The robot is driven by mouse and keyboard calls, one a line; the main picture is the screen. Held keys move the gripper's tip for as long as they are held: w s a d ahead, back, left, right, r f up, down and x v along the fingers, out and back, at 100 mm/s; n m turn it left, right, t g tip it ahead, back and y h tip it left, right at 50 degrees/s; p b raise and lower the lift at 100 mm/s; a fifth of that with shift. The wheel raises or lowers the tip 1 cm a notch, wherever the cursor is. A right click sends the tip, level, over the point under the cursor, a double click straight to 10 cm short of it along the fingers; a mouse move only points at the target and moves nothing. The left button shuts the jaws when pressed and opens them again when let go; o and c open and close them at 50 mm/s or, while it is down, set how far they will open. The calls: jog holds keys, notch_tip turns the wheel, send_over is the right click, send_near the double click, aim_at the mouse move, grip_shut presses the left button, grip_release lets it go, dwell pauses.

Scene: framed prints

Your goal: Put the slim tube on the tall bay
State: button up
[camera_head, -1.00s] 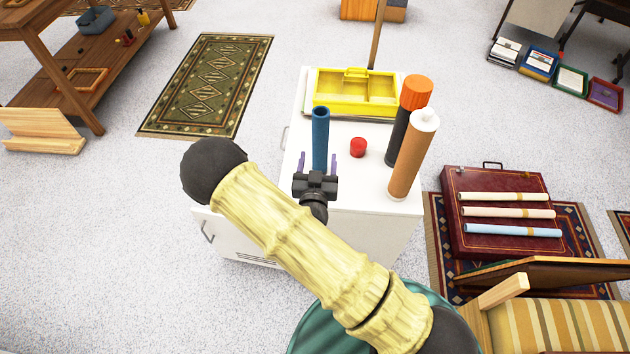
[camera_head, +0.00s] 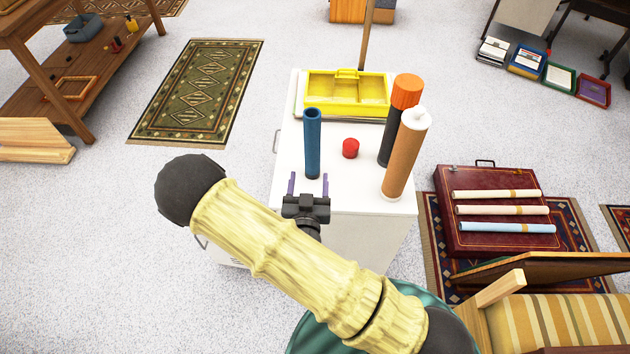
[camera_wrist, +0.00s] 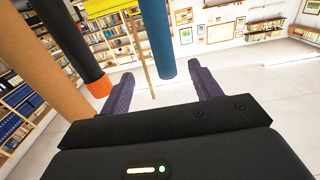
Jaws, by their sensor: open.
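A slim blue tube (camera_head: 313,145) stands upright on the white cabinet top (camera_head: 348,185), near its left front part. My gripper (camera_head: 308,181) is open and empty at the cabinet's front edge, just in front of the tube's foot. In the wrist view, the blue tube (camera_wrist: 158,40) shows beyond and between the spread purple fingers (camera_wrist: 161,72), apart from them. A black tube with an orange cap (camera_head: 398,120) and a thicker brown tube with a white cap (camera_head: 405,155) stand to the right. I cannot tell which part is the tall bay.
A small red cylinder (camera_head: 350,148) stands between the tubes. A yellow divided tray (camera_head: 345,108) sits at the back of the cabinet. A wooden shelf unit (camera_head: 120,60) is far left. A red case with rolled prints (camera_head: 465,236) is right.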

jog(key=w+d+m+g+h, duration=0.15)
jog(key=d+m+g, duration=0.25)
jog(key=d+g, duration=0.4)
jog(key=s+d+r+n+g+y, duration=0.2)
jog(key=s+d+r+n+g, duration=0.2)
jog(key=s+d+r+g, duration=0.3)
jog(key=s+d+r, duration=0.3)
jog(key=s+r, duration=0.1)
jog(key=s, duration=0.1)
jog(key=shift+r, duration=0.35)
jog(key=shift+o, duration=0.5)
